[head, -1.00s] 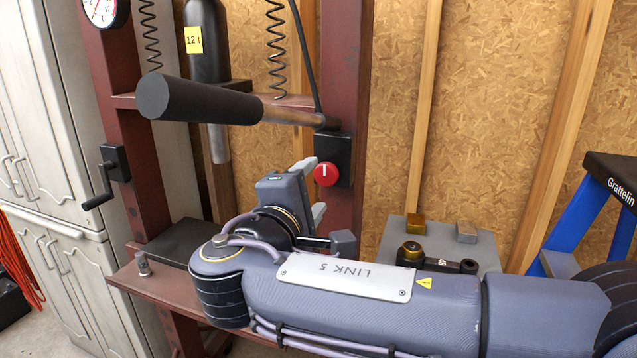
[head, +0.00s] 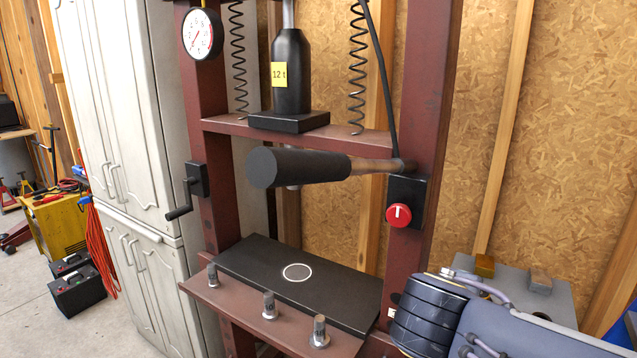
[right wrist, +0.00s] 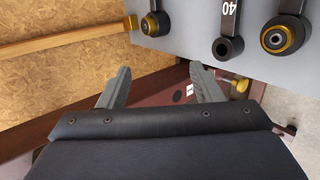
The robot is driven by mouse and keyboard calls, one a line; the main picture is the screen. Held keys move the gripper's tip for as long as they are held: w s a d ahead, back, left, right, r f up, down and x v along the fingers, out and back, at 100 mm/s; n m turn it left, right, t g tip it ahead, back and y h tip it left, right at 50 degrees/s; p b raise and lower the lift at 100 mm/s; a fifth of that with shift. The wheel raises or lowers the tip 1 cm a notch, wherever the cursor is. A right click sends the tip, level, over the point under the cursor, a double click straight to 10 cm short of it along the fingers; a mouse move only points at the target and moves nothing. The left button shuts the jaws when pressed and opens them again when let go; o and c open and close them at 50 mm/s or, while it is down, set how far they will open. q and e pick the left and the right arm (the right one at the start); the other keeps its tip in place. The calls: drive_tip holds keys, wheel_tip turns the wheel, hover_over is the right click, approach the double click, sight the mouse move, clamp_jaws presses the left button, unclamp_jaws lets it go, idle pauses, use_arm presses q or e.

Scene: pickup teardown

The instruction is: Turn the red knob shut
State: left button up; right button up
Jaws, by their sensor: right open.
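The red knob (head: 398,215) sits on a black box (head: 409,190) on the right post of the dark red press frame (head: 433,120). Its white mark stands roughly upright, and nothing touches it. My right arm shows at the lower right of the head view, but its gripper is out of that view. In the right wrist view my right gripper (right wrist: 161,84) has its two grey fingers spread apart, with nothing between them. The knob does not show in the right wrist view. My left gripper is not in view.
The press's long handle (head: 300,167) sticks out left of the knob. A black plate (head: 297,290) and several metal pins lie below. A white cabinet (head: 130,130) stands left.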

drive_tip(key=s+d+f+m+g+y+p, duration=0.2)
drive_tip(key=s+d+f, duration=0.1)
drive_tip(key=s+d, duration=0.15)
use_arm(q)
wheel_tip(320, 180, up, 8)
drive_tip(key=p, duration=0.4)
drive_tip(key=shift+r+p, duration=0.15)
drive_tip(key=shift+p, duration=0.2)
use_arm(e)
drive_tip(key=s+a+f+m+y, duration=0.3)
drive_tip(key=s+a+m+y, duration=0.3)
drive_tip(key=s+m+y, duration=0.2)
drive_tip(key=s+m, duration=0.2)
drive_tip(key=s, duration=0.2)
drive_tip(key=shift+s+a+y, duration=0.2)
drive_tip(key=shift+a+y, duration=0.2)
